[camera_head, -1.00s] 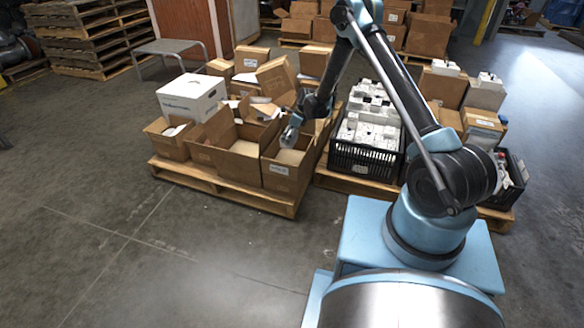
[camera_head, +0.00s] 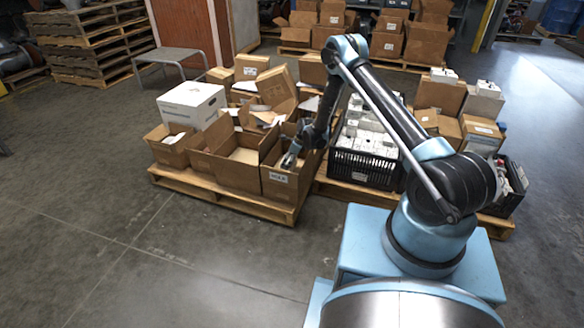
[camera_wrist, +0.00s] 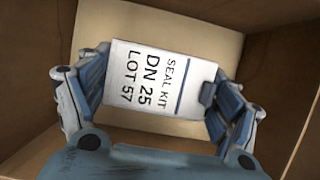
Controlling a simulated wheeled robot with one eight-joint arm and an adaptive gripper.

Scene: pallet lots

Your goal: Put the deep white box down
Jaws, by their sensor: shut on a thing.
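The deep white box (camera_wrist: 160,85) shows in the wrist view, with a label reading SEAL KIT, DN 25, LOT 57 and a blue line. My gripper (camera_wrist: 158,100) is shut on it, one finger on each side. Below it is the inside of an open brown carton (camera_wrist: 280,85) with a pale bottom. Whether the white box touches that bottom I cannot tell. In the head view my gripper (camera_head: 290,158) reaches into the open front-right carton (camera_head: 280,183) on the pallet. The white box is not clearly visible there.
Several brown cartons crowd the wooden pallet (camera_head: 240,203), with a larger white carton (camera_head: 191,103) at its left. A black crate (camera_head: 362,168) of white boxes stands close on the right. The carton walls surround my gripper closely. The floor in front is clear.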

